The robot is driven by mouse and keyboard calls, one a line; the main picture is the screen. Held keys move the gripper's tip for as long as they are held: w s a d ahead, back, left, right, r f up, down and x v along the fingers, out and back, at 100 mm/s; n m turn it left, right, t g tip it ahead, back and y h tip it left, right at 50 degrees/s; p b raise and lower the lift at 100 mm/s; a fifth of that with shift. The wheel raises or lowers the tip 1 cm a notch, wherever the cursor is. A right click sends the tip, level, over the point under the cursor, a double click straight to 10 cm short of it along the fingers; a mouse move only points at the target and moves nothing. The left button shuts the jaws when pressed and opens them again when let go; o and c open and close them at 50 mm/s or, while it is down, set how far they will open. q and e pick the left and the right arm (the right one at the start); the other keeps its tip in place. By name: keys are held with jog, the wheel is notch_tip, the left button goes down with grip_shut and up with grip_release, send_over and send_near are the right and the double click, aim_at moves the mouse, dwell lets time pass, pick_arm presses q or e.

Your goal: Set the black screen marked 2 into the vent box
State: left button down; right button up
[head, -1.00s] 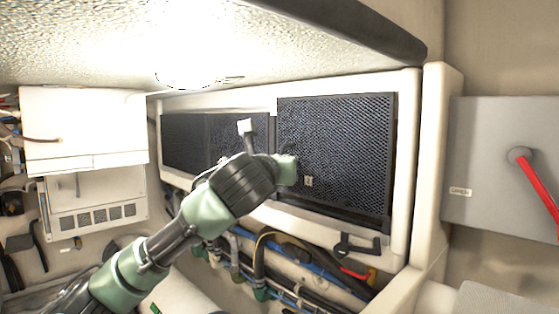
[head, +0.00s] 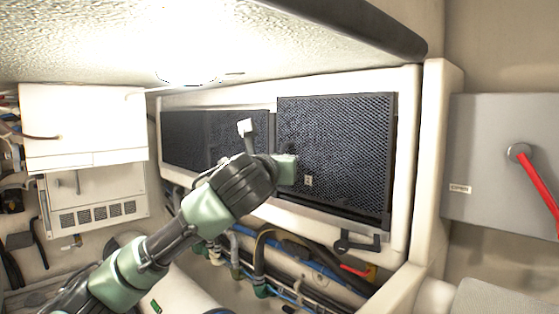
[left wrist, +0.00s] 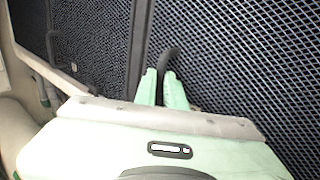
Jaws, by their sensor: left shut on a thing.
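A black mesh screen (head: 345,145) with a small pale tag (head: 308,181) fills the right part of the white-framed vent box (head: 407,150); I cannot read the tag's mark for certain. It looks slightly proud of the frame at the top. My left gripper (head: 290,170) is at the screen's left edge. In the left wrist view its green fingertips (left wrist: 165,88) are shut on the black handle (left wrist: 168,62) of the right-hand screen (left wrist: 250,60). Further black mesh screen (head: 190,137) shows to the left, partly behind my arm. My right gripper is not in view.
Hoses and cables (head: 290,270) run below the box, with a black latch (head: 355,242) at its lower right edge. A grey switch box with a red lever (head: 535,180) is on the right wall. A white cabinet (head: 85,120) is at left. A low ceiling hangs above.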

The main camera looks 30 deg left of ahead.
pick_arm(q)
jog(key=shift+f+b, duration=0.65)
jog(key=shift+f, duration=0.65)
jog(key=c, duration=1.4)
grip_release()
jog(key=b+v, duration=0.3)
jog(key=v, duration=0.5)
